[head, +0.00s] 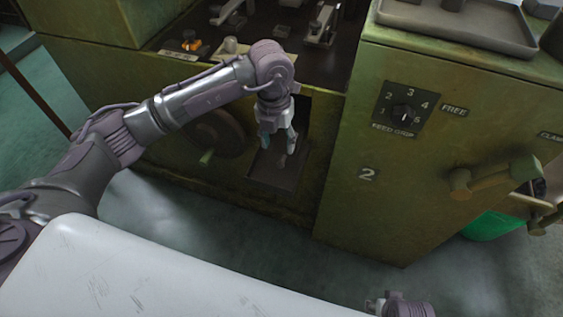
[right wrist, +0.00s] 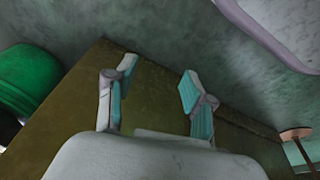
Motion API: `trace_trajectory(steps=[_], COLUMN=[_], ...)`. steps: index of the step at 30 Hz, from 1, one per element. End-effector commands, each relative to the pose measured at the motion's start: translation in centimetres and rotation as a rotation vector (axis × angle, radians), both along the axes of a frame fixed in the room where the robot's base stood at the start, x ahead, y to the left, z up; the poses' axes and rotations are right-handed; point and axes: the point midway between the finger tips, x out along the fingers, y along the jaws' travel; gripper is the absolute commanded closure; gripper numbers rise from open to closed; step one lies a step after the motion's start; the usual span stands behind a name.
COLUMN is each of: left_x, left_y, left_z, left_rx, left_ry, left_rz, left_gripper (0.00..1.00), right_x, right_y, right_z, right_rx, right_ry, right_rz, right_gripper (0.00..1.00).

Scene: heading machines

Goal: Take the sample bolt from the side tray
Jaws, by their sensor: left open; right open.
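My left gripper (head: 278,142) reaches down into a dark opening low in the green machine, with its fingers spread. Below it is a dark side tray (head: 262,178). A small pale grey piece, perhaps the sample bolt (head: 281,160), shows just under the fingertips. It looks apart from a firm grip, but I cannot tell whether a finger touches it. In the right wrist view my right gripper (right wrist: 157,92) is open, with nothing between its teal-padded fingers.
The green machine (head: 375,200) has a feed grip dial (head: 405,113) and protruding knobs (head: 460,183) at right. A handwheel (head: 213,133) is left of the opening. A green bin (head: 495,226) stands at right. A grey tray (head: 460,22) lies on top. The floor in front is clear.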

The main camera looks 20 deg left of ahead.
Motion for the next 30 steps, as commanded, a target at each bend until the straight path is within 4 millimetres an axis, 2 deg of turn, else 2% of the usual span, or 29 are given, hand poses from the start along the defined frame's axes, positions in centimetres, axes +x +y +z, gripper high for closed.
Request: trace_trajectory(steps=[1,3,11,19,29,30], left_x=[-0.1,0.0,0.1,0.5,0.5,0.5], left_y=[-0.1,-0.2,-0.2,-0.3,-0.3,-0.3], left_z=[-1.2,-2.1,-4.1,-8.0,-8.6,-8.6], left_rx=[0.0,-0.002,-0.002,-0.003,-0.003,-0.003], left_ry=[0.003,0.002,0.001,0.001,0.0,0.0], left_rz=[-0.001,0.0,-0.002,-0.003,-0.002,-0.002], left_gripper=[0.48,0.48,0.48,0.48,0.48,0.54], right_x=[0.1,0.2,0.4,0.5,0.5,0.5], right_y=[0.0,0.0,0.0,-0.1,0.0,0.0], right_z=[0.3,0.9,1.9,4.3,4.8,4.8], right_rx=[0.0,0.0,0.001,0.001,0.0,0.0], right_ry=[-0.003,-0.006,-0.011,-0.022,-0.024,-0.024], right_rz=[0.0,-0.001,-0.002,-0.004,-0.004,-0.004], right_gripper=[0.47,0.47,0.47,0.47,0.47,0.47])
